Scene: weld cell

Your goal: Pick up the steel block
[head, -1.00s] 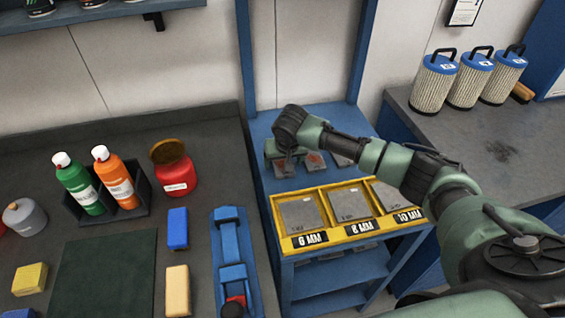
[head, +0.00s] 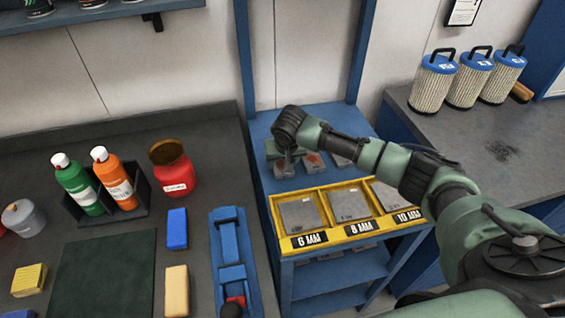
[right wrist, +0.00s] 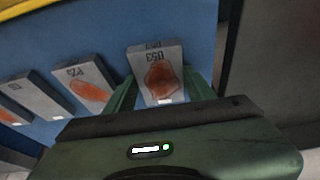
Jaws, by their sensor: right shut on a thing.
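My right gripper (head: 285,158) points down over the blue stand's top, behind the yellow rack. In the right wrist view its green fingers (right wrist: 163,97) are shut on a grey steel block (right wrist: 157,58) with a rust-orange patch and markings on its face. The block also shows partly in the head view (head: 284,168), half hidden by the gripper. I see no clear gap under it, and cannot tell whether it still rests on the surface. More similar steel blocks stand in a row beside it, one with an orange patch (right wrist: 84,88) and a plainer one (right wrist: 40,97). My left gripper is not in view.
The yellow rack (head: 322,238) with grey plates, marked 6, 8 and 10 MM, stands in front of the blocks. Blue stand posts (head: 247,60) rise behind. A dark bench with bottles (head: 115,180) is left; filter canisters (head: 470,80) stand right.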

